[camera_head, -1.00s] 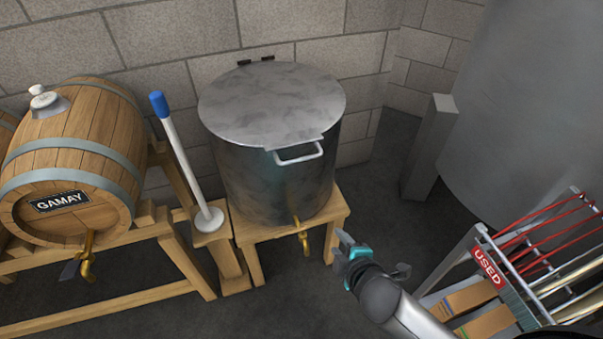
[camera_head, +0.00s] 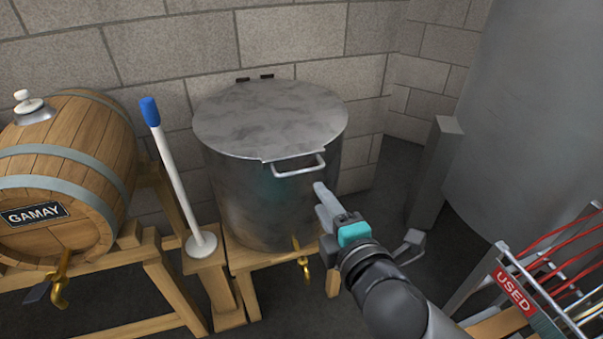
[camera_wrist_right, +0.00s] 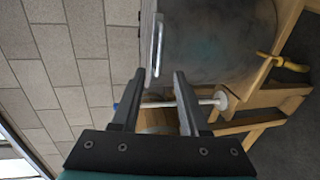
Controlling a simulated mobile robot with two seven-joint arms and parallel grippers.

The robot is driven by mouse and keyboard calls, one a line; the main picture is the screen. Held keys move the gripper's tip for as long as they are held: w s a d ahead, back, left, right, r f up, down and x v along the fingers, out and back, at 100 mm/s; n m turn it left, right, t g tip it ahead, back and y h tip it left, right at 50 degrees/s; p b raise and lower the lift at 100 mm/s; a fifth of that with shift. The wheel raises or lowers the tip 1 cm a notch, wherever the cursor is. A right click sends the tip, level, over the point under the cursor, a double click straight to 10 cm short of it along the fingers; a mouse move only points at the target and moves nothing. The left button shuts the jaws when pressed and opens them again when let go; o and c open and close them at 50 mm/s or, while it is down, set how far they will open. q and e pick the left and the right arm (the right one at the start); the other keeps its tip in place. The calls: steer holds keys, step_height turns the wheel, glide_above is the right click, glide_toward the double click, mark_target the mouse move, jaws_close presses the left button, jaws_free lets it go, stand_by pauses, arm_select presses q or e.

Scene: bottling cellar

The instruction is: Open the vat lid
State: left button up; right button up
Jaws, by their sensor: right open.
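The metal vat (camera_head: 255,195) stands on a wooden stand against the block wall. Its round grey lid (camera_head: 270,115) lies flat on top, closed. A light bar handle (camera_head: 298,168) sticks out from the lid's front edge. My right gripper (camera_head: 322,192) is just below and to the right of this handle, apart from it. In the right wrist view the gripper (camera_wrist_right: 157,75) is open and empty, with the handle (camera_wrist_right: 158,45) beyond its fingertips and the vat (camera_wrist_right: 215,40) on the right. My left gripper is in neither view.
A wooden barrel (camera_head: 75,155) marked GAMAY lies on a rack at left. A white rod with a blue top (camera_head: 172,170) stands between barrel and vat. A brass tap (camera_head: 302,258) juts from the vat's lower front. A rack with a USED sign (camera_head: 514,292) is at right.

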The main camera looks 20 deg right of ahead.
mark_target(302, 170)
arm_select(q)
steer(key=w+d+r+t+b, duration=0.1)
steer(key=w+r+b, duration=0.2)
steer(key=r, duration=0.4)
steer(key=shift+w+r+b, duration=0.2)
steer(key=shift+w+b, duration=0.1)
steer(key=shift+b, duration=0.05)
arm_select(e)
steer(key=shift+x, duration=6.15)
jaws_close()
steer(key=shift+f, duration=0.1)
